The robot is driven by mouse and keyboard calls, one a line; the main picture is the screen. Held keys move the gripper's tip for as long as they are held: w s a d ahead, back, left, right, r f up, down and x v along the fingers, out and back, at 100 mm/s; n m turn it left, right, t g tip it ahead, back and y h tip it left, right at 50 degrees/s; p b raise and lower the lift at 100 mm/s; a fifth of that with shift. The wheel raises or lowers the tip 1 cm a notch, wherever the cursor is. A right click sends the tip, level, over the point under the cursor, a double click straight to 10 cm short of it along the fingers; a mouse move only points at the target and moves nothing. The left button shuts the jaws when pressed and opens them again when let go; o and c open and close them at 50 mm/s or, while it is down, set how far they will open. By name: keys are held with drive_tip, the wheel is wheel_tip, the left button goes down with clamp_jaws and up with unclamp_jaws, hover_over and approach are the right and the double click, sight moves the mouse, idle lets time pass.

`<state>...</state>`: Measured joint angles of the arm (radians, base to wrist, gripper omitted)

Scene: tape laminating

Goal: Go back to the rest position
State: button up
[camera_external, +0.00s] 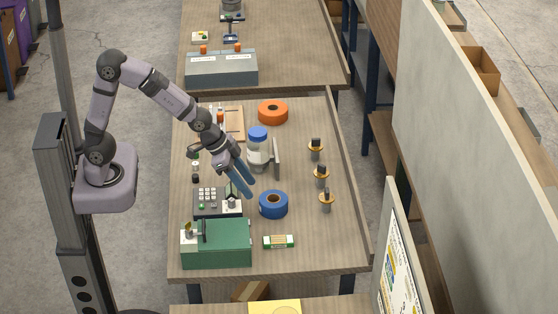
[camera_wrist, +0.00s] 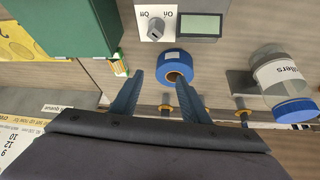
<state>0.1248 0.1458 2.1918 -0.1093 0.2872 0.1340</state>
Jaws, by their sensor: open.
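My gripper (camera_external: 243,186) has two blue fingers and hangs over the middle of the table, pointing down and to the right. It is open and empty. A blue tape roll (camera_external: 273,204) lies on the table to the right of and below the fingertips in the external view. In the wrist view the blue tape roll (camera_wrist: 166,58) shows beyond and between the spread fingers (camera_wrist: 160,80), not gripped. An orange tape roll (camera_external: 272,104) lies at the far end of the table.
A blue-lidded jar (camera_external: 257,151) stands close behind the gripper. A keypad device (camera_external: 208,207) and green machine (camera_external: 218,245) are at the left front. A small green-white box (camera_external: 278,242) lies beside the machine.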

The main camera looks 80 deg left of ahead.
drive_tip(key=s+a+f+g, duration=0.1)
drive_tip(key=s+a+g, duration=0.1)
drive_tip(key=s, duration=0.5)
drive_tip(key=s+a+f+n+g+b, duration=0.1)
drive_tip(key=s+a+f+g, duration=0.1)
drive_tip(key=s, duration=0.5)
drive_tip(key=s+a+f+g+y+b, duration=0.1)
drive_tip(key=s+a+f, duration=0.1)
drive_tip(key=s, duration=0.6)
drive_tip(key=shift+a+f+n+g, duration=0.1)
drive_tip(key=shift+a+n+g, duration=0.05)
drive_tip(key=shift+n+g, duration=0.25)
